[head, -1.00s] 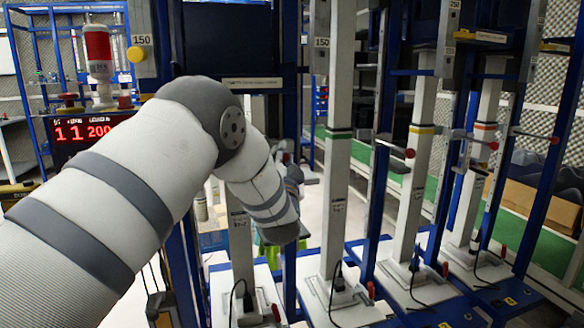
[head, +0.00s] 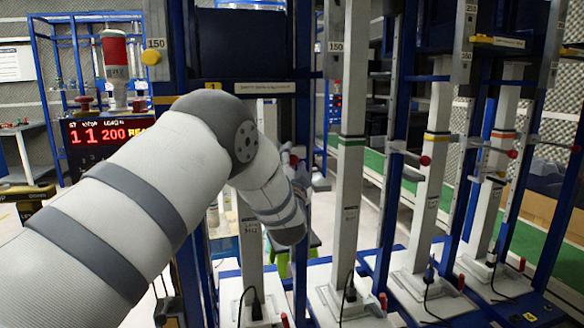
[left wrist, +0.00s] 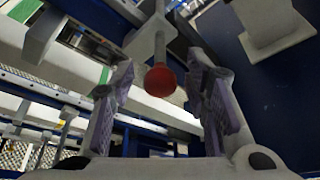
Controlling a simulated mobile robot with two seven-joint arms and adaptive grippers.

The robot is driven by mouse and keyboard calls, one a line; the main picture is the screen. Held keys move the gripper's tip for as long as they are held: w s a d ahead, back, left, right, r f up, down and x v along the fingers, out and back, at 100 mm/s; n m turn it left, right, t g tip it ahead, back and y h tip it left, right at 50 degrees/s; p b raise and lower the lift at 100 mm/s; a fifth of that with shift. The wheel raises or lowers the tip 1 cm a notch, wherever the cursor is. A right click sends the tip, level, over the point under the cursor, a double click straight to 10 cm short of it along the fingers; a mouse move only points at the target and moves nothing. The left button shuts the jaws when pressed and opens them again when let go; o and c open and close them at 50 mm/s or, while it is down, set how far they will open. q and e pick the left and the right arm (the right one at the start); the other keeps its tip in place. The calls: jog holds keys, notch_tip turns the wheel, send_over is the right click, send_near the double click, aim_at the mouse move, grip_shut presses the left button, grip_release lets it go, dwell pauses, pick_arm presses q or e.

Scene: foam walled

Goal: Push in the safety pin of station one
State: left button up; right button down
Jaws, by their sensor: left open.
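The safety pin shows in the left wrist view as a grey rod ending in a red ball knob (left wrist: 161,80). My left gripper (left wrist: 163,88) is open, with one purple-padded finger on each side of the knob; I see gaps between the fingers and the knob. In the head view my left gripper (head: 301,174) is partly hidden behind my forearm, and a red knob (head: 293,159) shows beside it, near the leftmost white column (head: 251,258). How far the pin sticks out is hidden there. My right gripper is not in view.
More white columns (head: 351,190) stand in blue frames to the right, with other red-knobbed pins (head: 425,160) sticking out. A lit red display (head: 105,133) and a red-and-white bottle-shaped item (head: 115,60) are at the left. Black cables run at the column bases.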

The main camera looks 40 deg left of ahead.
pick_arm(q)
jog(key=v, duration=1.1)
jog(key=shift+s+r, duration=0.1)
jog(key=shift+s, duration=0.05)
jog(key=s+d+f+g+h, duration=0.25)
jog(key=s+f, duration=0.25)
jog(key=f, duration=0.5)
jog(key=s+d+f+g+h+p, duration=0.1)
jog(key=s+d+f+g+h, duration=0.3)
jog(key=f, duration=0.6)
jog(key=s+d+f+g+h, duration=0.1)
jog(key=s+f+g, duration=0.1)
jog(key=s+f, duration=0.6)
jog(key=s+d+f+n+g+h, duration=0.1)
jog(key=s+d+f+g, duration=0.1)
jog(key=s, duration=0.9)
jog(key=s+d+f+n+g+h+p, duration=0.1)
jog(key=s+d+f+g, duration=0.2)
jog(key=s, duration=0.7)
jog(key=s+d+f+n+g+h, duration=0.1)
jog(key=s+f+g, duration=0.4)
jog(key=s, duration=0.6)
jog(key=shift+s+d+f+g+h, duration=0.2)
jog(key=shift+s+d+g+h, duration=0.25)
jog(key=shift+d+g, duration=0.45)
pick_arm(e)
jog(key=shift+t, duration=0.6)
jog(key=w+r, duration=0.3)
